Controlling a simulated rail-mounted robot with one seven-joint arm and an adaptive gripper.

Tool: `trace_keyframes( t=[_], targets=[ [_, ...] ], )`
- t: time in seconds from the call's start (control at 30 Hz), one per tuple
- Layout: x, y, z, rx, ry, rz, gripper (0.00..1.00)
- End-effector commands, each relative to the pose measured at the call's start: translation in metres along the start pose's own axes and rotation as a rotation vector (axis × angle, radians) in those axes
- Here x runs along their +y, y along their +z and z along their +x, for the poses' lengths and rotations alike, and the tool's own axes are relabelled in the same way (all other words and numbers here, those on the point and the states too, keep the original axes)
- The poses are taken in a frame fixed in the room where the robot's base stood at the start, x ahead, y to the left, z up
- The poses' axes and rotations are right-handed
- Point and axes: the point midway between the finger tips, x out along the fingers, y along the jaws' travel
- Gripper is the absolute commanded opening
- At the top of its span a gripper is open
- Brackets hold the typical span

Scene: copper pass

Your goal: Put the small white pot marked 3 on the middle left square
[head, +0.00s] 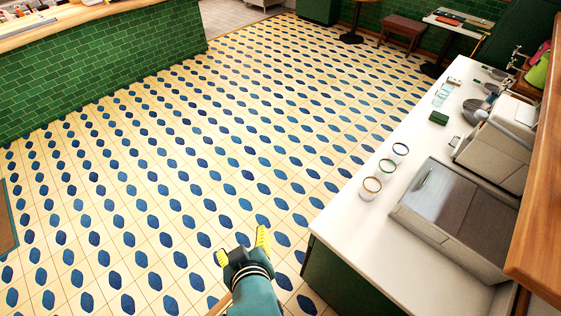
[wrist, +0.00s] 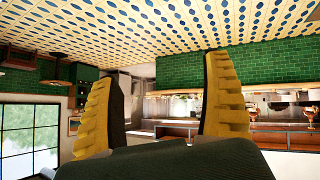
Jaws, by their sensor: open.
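Three small white pots with coloured rims stand in a row on the white counter (head: 350,221) in the head view: a brown-rimmed pot (head: 370,189), a green-rimmed pot (head: 386,169) and a blue-rimmed pot (head: 400,153). They are too small to show any number, so I cannot tell which is marked 3. No set of marked squares can be made out in either view. My gripper (head: 243,249) is open and empty, over the tiled floor, left of the counter and apart from the pots. Its two yellow fingers stand wide apart in the wrist view (wrist: 163,105).
A grey metal appliance (head: 455,222) stands right of the pots. Farther back on the counter are a small green block (head: 438,118), glasses (head: 441,95) and a metal machine (head: 497,138). A wooden shelf edge (head: 540,220) overhangs at right. The tiled floor (head: 200,150) is open.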

Motion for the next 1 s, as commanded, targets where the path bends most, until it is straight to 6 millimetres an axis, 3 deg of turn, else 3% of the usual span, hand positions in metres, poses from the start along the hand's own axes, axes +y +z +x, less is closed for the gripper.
trace_keyframes(
  t=[0.03,0.1,0.17,0.2,0.3,0.4,0.5,0.77,1.0],
  targets=[
    [0.034,-0.042,-0.023,0.147,0.075,0.061,0.81],
    [0.077,-0.093,-0.066,0.355,0.172,0.139,0.81],
    [0.111,-0.128,-0.111,0.529,0.251,0.192,0.81],
    [0.129,-0.147,-0.142,0.639,0.297,0.220,0.81],
    [0.161,-0.177,-0.213,0.862,0.385,0.264,0.81],
    [0.174,-0.189,-0.258,0.996,0.433,0.279,0.81],
    [0.178,-0.193,-0.274,1.045,0.448,0.284,0.81],
    [0.178,-0.193,-0.273,1.044,0.447,0.283,0.81],
    [0.190,-0.237,-0.315,1.046,0.440,0.294,0.81]
  ],
)
